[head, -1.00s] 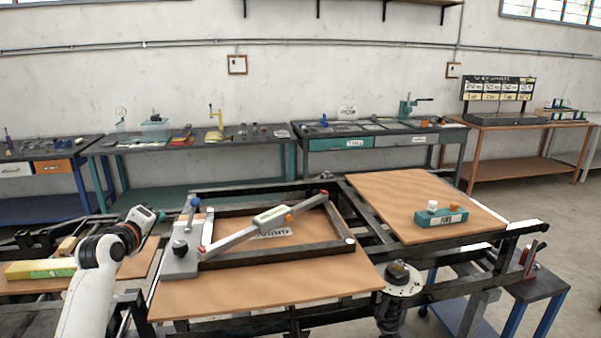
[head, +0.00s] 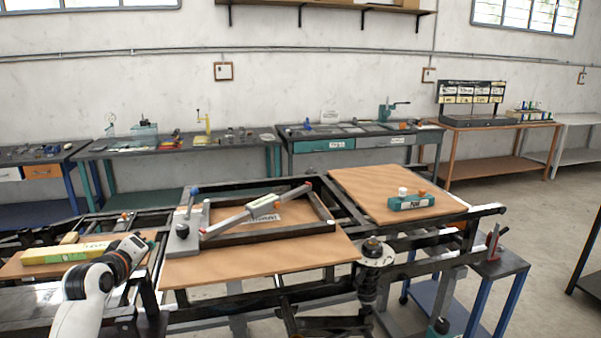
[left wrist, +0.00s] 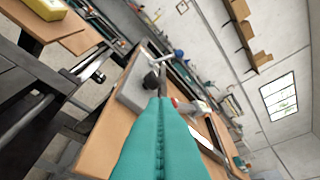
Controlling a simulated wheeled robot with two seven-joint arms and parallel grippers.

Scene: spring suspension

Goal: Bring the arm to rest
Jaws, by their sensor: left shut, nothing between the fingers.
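A grey bar-shaped arm (head: 228,223) with red ends and a pale middle section slants over a dark rectangular frame (head: 270,233) on the wooden board (head: 250,262). Its left end meets a grey block (head: 181,240) with a black knob and a blue-topped lever. My left gripper (head: 148,241) is left of this block, apart from it and holding nothing. In the left wrist view its teal fingers (left wrist: 163,100) are pressed together, with the grey block (left wrist: 135,92) beyond them. The fingers partly hide the board there.
A yellow-green box (head: 62,253) lies on a board left of my left gripper. A teal block (head: 410,203) with white and orange knobs sits on the right board (head: 385,188). Workbenches line the back wall.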

